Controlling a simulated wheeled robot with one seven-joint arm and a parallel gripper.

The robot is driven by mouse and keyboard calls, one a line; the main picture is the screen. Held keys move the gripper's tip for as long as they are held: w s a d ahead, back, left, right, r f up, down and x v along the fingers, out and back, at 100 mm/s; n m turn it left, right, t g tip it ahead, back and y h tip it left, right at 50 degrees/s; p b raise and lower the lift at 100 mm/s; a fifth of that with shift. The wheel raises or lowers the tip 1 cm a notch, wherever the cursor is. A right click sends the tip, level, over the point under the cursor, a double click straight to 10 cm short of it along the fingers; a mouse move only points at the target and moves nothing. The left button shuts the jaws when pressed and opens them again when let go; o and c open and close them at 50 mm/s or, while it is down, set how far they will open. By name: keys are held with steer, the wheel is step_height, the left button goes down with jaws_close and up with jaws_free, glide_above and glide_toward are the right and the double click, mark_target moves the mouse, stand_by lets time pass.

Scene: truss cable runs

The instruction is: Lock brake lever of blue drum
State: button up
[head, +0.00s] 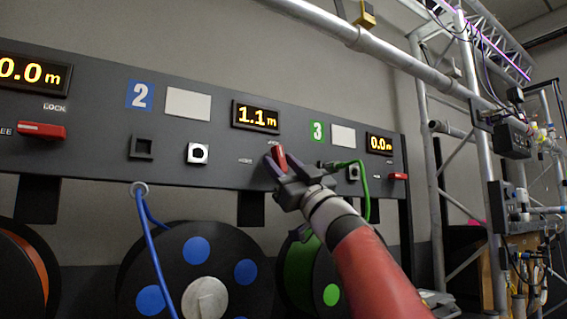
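The blue drum (176,283) is a black reel with blue discs, below panel number 2 (139,95). Its display (255,117) reads 1.1 m. Its brake lever (278,156) is red and stands near upright, tilted slightly, its top close to a small label above it. My gripper (282,167) is at this lever, with a dark finger on either side of it. The gripper hides the lever's lower part and pivot. Whether the fingers press on the lever or stand slightly apart from it is not clear.
A blue cable (156,240) hangs from a ring under the panel. A green cable (367,190) loops close to the right of my gripper. Other red levers at left (41,130) and right (398,176) lie horizontal. Metal truss poles (470,150) stand at right.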

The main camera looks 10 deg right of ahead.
steer(key=shift+c, duration=0.2)
jaws_close()
steer(key=m+t+h, duration=0.2)
steer(key=m+h, duration=0.1)
steer(key=m, duration=0.1)
steer(key=shift+s+a+b, duration=0.1)
steer(key=shift+b, duration=0.2)
steer(key=shift+m+t+h, duration=0.6)
steer(key=shift+m+h, duration=1)
steer(key=shift+m, duration=0.1)
steer(key=shift+o, duration=0.2)
jaws_free()
